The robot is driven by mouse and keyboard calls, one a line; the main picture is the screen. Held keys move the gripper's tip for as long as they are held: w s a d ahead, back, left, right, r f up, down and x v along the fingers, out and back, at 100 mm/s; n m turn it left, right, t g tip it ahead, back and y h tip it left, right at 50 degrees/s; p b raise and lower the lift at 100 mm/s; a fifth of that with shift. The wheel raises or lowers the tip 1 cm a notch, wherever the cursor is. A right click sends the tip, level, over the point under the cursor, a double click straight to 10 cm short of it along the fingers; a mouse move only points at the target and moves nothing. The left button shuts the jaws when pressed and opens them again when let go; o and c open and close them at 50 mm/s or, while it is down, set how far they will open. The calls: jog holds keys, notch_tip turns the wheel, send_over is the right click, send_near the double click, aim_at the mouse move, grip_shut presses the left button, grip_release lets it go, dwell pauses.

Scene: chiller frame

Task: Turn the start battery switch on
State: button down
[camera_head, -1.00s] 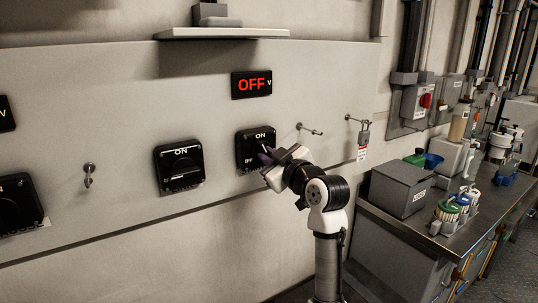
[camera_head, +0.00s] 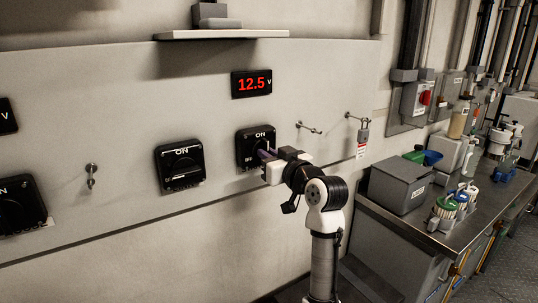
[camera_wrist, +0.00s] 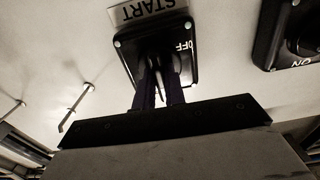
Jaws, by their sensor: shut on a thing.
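The start battery switch (camera_head: 243,148) is a black square plate with a rotary knob on the grey panel, under a display (camera_head: 252,84) that reads 12.5 V in red. My gripper (camera_head: 266,155) is at the switch's lower right part, its fingers covering most of the knob. In the wrist view the switch plate (camera_wrist: 185,50) shows an OFF mark and a START label (camera_wrist: 150,10). There my gripper (camera_wrist: 158,85) is shut on the knob, which is mostly hidden between the dark fingers.
A second black switch (camera_head: 180,165) is to the left and another (camera_head: 18,205) at the far left edge. Hooks (camera_head: 309,128) and a hanging padlock with tag (camera_head: 363,138) are to the right. A metal bench (camera_head: 420,228) with a grey box (camera_head: 402,185) stands at right.

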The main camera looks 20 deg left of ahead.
jog(key=c, duration=1.5)
grip_release()
jog(key=shift+o, duration=0.2)
jog(key=b+v, duration=0.4)
jog(key=v, duration=0.9)
jog(key=shift+s+d, duration=0.25)
jog(key=shift+d, duration=0.05)
